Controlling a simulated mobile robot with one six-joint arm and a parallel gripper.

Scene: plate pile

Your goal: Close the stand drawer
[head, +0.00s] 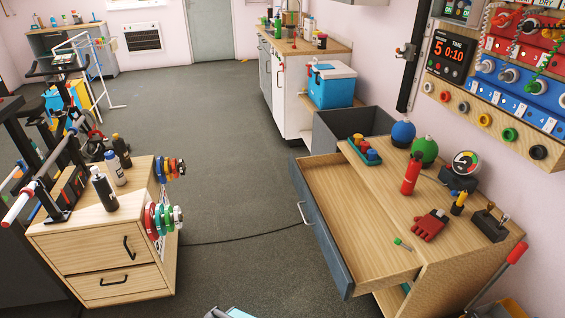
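A wooden stand (462,243) is at the right, against the wall. Its drawer (352,215) is pulled far out to the left, and its empty wooden inside shows. The drawer has a long blue-grey front (325,238) with a pale bar handle (303,213) on its outer face, toward the open floor. My gripper is not recognisable in the head view. A pale blue and grey shape (232,312) is cut off at the bottom edge, and I cannot tell what it is.
On the stand top are a red bottle (411,174), a red glove (430,225) and a gauge (465,164). A wooden cabinet (95,246) with shut fronts and weight plates stands at left. A black cable (235,241) crosses the otherwise clear floor between.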

